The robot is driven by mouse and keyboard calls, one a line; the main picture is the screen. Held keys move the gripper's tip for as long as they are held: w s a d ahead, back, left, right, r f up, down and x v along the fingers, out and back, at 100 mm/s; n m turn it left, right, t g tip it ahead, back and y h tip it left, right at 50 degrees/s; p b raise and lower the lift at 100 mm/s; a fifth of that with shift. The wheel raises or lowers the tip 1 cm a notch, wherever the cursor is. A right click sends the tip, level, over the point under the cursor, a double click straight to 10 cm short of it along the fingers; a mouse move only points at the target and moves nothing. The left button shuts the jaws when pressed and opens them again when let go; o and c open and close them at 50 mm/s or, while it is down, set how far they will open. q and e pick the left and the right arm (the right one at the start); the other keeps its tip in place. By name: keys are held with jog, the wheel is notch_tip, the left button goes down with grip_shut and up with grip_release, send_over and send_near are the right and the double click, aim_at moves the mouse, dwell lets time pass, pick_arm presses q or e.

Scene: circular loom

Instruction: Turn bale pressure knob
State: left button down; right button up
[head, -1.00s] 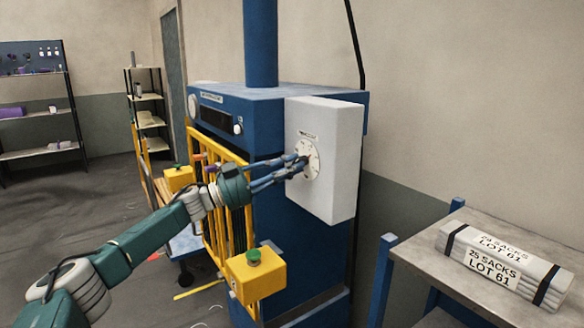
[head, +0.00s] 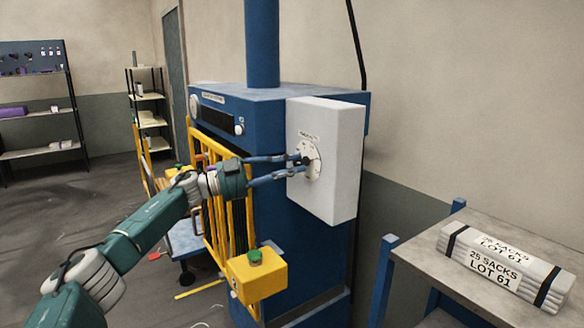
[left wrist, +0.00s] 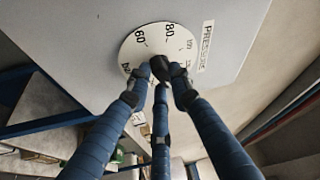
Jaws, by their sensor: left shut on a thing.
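The pressure knob (head: 307,160) is small and dark, at the centre of a round white dial (head: 314,171) on a pale grey box (head: 341,188). My left gripper (head: 301,166) reaches the dial from the left, its fingers shut around the knob. In the left wrist view the knob (left wrist: 160,64) is mostly hidden between the blue fingers (left wrist: 159,75). The dial (left wrist: 142,45) there shows 60, 80 and 100, with a "PRESSURE" label (left wrist: 206,46) beside it. Where the knob points cannot be read. My right gripper is not in view.
The grey box is on the blue press (head: 245,102). A yellow barred gate (head: 222,205) and a yellow box with a green button (head: 256,274) stand close to my left arm. A table (head: 428,251) with bundled sacks (head: 503,266) is at right.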

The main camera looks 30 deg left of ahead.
pick_arm(q)
jog(key=c, duration=1.5)
grip_release()
jog(key=shift+c, duration=0.2)
jog(key=v, duration=1.2)
